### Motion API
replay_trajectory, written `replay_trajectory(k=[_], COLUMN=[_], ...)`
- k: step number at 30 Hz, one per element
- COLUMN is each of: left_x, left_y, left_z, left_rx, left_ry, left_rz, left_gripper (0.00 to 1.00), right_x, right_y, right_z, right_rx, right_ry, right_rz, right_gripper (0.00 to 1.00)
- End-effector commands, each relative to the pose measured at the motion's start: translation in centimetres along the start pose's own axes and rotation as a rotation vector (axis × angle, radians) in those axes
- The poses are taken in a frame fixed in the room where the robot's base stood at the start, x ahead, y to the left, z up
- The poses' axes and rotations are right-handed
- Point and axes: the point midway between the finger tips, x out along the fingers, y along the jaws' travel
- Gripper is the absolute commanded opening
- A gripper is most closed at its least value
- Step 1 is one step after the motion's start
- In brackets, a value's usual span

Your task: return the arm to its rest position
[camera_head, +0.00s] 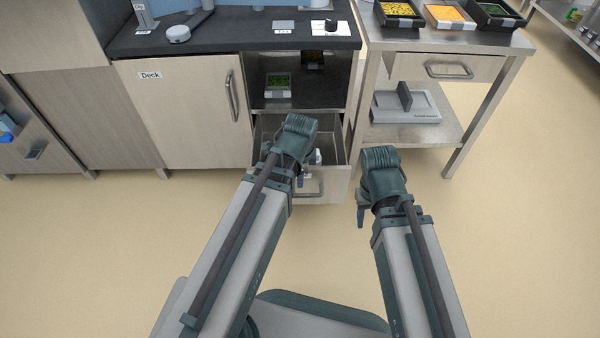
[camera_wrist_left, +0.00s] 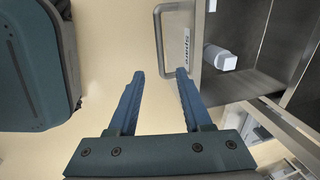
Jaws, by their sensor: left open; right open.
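My left arm reaches forward from the lower left in the head view, its wrist in front of the open drawer (camera_head: 335,178). Its gripper is mostly hidden there behind the wrist. In the left wrist view my left gripper (camera_wrist_left: 157,75) is open, with both fingers apart and nothing between them. The drawer front with its bar handle (camera_wrist_left: 159,42) is just beyond the fingertips, with a gap of floor visible between the fingers. My right gripper (camera_head: 361,214) hangs below its wrist over bare floor, and is open and empty as far as it shows.
A white bottle (camera_wrist_left: 219,58) lies in the open drawer, whose front carries a "Spare" label. A cabinet door marked "Deck" (camera_head: 185,115) is left of it. A steel table (camera_head: 465,130) with food trays on top stands at right. The floor in front is clear.

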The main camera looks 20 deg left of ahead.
Motion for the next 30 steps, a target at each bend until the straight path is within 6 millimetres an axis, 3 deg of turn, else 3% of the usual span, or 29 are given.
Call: replay_trajectory(k=[11, 21, 29, 30], left_x=[-0.2, -2.0, -3.3, -4.1], left_y=[0.5, 6.9, 10.9, 11.0], left_z=[-0.4, -4.5, -6.1, -6.2], left_rx=[-0.039, -0.565, -0.901, -0.937], left_ry=[-0.003, -0.093, -0.185, -0.196], left_rz=[0.009, 0.100, 0.115, 0.115], left_gripper=[0.49, 0.49, 0.49, 0.49], right_x=[-0.1, -0.9, -1.4, -2.1], right_y=[0.0, 0.1, 0.2, 0.2], right_z=[0.0, 0.1, 0.1, 0.1], right_rx=[0.000, 0.002, 0.003, 0.003], right_ry=[0.000, -0.001, -0.001, -0.001], right_rz=[0.000, 0.001, 0.002, 0.002], right_gripper=[0.50, 0.50, 0.50, 0.50])
